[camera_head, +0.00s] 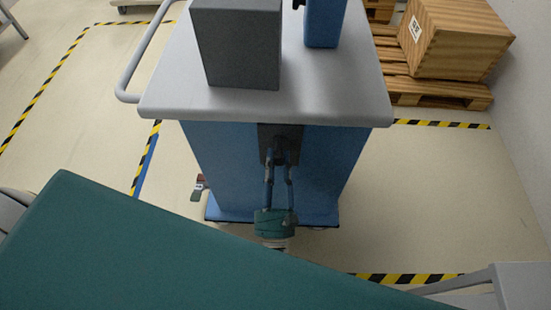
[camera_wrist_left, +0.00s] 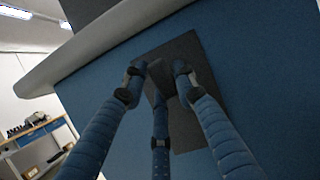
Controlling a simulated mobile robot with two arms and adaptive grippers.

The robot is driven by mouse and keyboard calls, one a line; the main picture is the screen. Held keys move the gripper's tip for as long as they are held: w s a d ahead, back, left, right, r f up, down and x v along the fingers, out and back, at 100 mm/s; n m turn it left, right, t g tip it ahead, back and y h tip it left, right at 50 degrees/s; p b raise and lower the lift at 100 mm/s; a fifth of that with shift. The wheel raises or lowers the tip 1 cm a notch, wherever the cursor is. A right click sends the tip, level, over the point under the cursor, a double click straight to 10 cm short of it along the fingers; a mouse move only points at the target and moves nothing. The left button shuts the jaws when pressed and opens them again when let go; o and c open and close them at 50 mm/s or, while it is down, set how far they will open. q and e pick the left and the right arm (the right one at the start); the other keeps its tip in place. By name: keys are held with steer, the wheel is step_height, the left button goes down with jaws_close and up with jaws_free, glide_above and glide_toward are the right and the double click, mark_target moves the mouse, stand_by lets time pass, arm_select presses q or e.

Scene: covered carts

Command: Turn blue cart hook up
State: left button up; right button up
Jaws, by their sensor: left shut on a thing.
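The blue cart (camera_head: 220,165) has a grey top, and a dark plate (camera_head: 293,132) is fixed to its blue face just under the edge. My left gripper (camera_head: 279,158) reaches this plate with its blue fingers. In the left wrist view, the fingers (camera_wrist_left: 158,80) stand around a small dark piece on the dark plate (camera_wrist_left: 190,128), which looks like the hook (camera_wrist_left: 155,92). The gripper is shut on it. The fingers partly hide the hook, and I cannot tell which way it points. My right gripper is not in view.
A grey box (camera_head: 240,45) and a blue post (camera_head: 324,22) stand on the cart top. A grey handle (camera_head: 127,85) sticks out at its left. A wooden crate (camera_head: 455,40) on a pallet (camera_head: 435,92) stands at the back right. A large teal shape covers the lower left.

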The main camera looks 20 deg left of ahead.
arm_select(q)
steer(key=shift+f+m+h, duration=0.15)
steer(key=shift+m+h, duration=0.45)
steer(key=shift+m, duration=0.2)
steer(key=o, duration=1.2)
steer(key=shift+c, duration=0.2)
steer(key=v, duration=1.2)
